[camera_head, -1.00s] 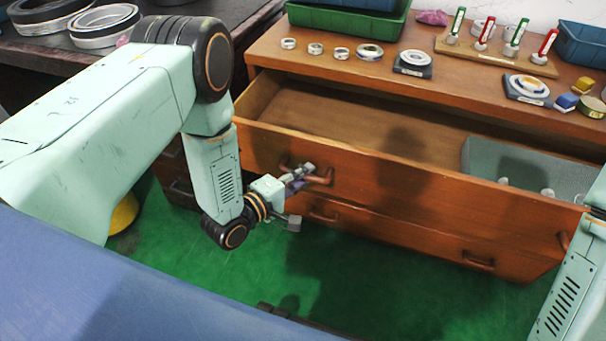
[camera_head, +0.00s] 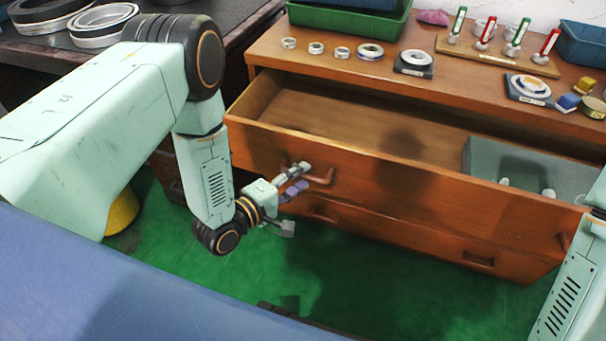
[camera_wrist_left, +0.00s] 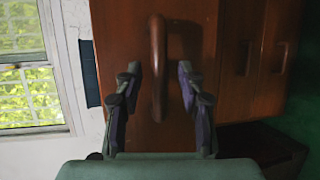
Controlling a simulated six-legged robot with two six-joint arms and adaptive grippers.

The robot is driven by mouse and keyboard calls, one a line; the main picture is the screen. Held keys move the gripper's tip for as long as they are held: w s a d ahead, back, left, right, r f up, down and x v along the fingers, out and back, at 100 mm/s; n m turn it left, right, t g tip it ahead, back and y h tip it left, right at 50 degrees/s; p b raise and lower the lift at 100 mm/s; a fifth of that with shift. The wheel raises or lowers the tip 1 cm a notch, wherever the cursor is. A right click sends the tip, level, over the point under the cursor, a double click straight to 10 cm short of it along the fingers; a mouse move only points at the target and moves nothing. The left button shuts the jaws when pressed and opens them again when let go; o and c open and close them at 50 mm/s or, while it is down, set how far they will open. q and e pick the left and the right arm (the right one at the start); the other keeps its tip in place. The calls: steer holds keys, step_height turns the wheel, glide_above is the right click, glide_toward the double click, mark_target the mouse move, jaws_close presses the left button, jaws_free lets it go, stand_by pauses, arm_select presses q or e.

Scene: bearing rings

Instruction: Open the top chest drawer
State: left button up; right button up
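The top chest drawer (camera_head: 400,190) is pulled well out, and its inside shows from above. Its left handle (camera_head: 325,180) is a curved bar on the drawer front. My left gripper (camera_head: 297,198) is at this handle. In the left wrist view the handle (camera_wrist_left: 158,70) stands between the two spread fingers (camera_wrist_left: 158,68), with a gap visible on each side. The left gripper is open and holds nothing. Part of my right arm shows at the right edge of the head view, but its gripper is out of view.
A grey bin (camera_head: 520,170) lies in the drawer's right part. Rings, a green tray (camera_head: 350,22) and a wooden rack (camera_head: 495,55) stand on the chest top (camera_head: 440,85). A lower drawer (camera_head: 420,235) is shut. Green floor (camera_head: 360,275) is clear in front.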

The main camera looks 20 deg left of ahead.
arm_select(q)
steer(key=v, duration=1)
steer(key=shift+s, duration=0.1)
steer(key=s+f+m+g+y, duration=0.3)
steer(key=s+f+m+g, duration=0.35)
steer(key=f, duration=0.35)
steer(key=s+a+m+g+y, duration=0.1)
steer(key=s+m+g+y, duration=0.2)
steer(key=s+m+g, duration=0.4)
steer(key=shift+s+a+g+y, duration=0.35)
steer(key=shift+s+g, duration=0.1)
steer(key=shift+s, duration=4.2)
